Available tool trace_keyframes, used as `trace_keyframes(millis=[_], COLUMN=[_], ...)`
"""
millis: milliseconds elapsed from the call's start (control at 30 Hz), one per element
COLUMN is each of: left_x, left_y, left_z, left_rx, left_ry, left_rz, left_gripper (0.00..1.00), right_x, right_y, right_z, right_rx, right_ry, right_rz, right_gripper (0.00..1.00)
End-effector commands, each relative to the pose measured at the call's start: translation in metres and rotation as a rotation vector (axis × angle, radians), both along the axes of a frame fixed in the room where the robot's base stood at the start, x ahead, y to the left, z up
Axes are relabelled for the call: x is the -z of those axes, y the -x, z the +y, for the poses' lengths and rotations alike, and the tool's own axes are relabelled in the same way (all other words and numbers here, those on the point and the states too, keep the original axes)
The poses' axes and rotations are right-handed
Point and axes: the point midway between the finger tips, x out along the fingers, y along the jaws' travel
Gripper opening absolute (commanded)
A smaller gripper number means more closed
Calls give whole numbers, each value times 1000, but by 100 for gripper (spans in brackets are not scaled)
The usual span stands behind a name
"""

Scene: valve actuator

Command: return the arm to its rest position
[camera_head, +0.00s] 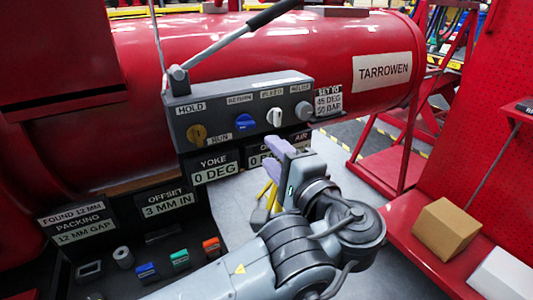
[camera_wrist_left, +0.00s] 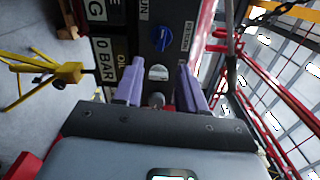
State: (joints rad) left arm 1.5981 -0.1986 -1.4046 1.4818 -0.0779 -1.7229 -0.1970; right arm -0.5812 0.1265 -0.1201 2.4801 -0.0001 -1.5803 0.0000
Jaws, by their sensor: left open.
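My left gripper (camera_head: 272,156) has two purple fingers and is in the middle of the head view, in front of and below the grey control panel (camera_head: 240,106). In the left wrist view my left gripper (camera_wrist_left: 160,66) is open, with a clear gap between the fingers and nothing held. Beyond the gap is a white knob (camera_wrist_left: 158,73), with the blue knob (camera_wrist_left: 161,38) above it. The fingers look apart from the panel. They hide part of the lower labels in the head view. My right gripper is not in view.
A long grey lever (camera_head: 232,42) rises over the panel before the red cylinder (camera_head: 240,45) marked TARROWEN. A dark tray at lower left holds blue (camera_head: 147,272), green (camera_head: 180,259) and orange (camera_head: 211,246) pieces. A cardboard box (camera_head: 445,229) sits on the red shelf at right.

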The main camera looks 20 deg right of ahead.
Motion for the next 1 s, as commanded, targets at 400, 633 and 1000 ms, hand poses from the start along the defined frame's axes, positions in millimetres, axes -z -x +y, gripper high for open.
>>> trace_keyframes(millis=[400,633,1000], left_x=[0,15,136], left_y=[2,-1,6], left_z=[-1,0,26], left_rx=[1,0,-40], left_ry=[0,0,101], left_rz=[0,50,519], left_gripper=[40,40,40], right_x=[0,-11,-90], right_y=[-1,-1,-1], right_z=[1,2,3], right_rx=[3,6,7], right_ry=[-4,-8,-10], right_rz=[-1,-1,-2], right_gripper=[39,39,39])
